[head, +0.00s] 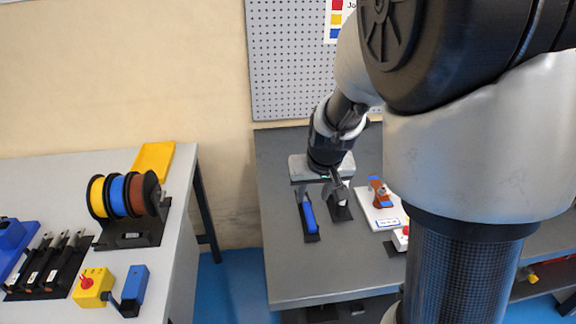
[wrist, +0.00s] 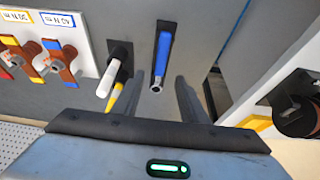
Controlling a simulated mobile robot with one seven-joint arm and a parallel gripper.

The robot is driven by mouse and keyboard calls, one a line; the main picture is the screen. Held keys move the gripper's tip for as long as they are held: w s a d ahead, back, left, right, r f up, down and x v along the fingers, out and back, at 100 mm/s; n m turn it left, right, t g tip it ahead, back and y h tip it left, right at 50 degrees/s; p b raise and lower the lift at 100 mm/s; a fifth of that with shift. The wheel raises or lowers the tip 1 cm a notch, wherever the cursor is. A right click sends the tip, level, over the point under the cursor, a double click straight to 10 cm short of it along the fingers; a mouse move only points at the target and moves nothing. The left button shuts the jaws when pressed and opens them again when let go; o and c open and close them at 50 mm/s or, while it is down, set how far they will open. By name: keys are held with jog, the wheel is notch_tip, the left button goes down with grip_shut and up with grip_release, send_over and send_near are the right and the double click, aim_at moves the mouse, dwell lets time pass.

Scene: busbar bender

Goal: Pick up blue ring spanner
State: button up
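The blue ring spanner (head: 309,215) lies in a dark holder on the grey bench in the head view, just below my gripper. In the wrist view the spanner (wrist: 163,55) shows its blue handle pointing up the picture and its metal ring end near my fingers. My gripper (wrist: 157,88) is open and empty. Its fingers stand apart on either side of the line of the spanner, and the ring end shows between them. I cannot tell the exact height of the fingers above it.
A white-handled tool (wrist: 107,80) stands in a dark holder close to the left of the spanner in the wrist view. A white board (head: 379,209) with red-brown pieces lies to its right in the head view. Another table (head: 190,225) with spools (head: 118,195) stands left, across a gap.

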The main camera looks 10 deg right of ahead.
aim_at(308, 208)
jog(key=b+x, duration=0.2)
jog(key=x, duration=0.7)
jog(key=shift+w+b, duration=0.2)
jog(key=shift+b, duration=0.2)
jog(key=shift+c, duration=0.3)
grip_shut()
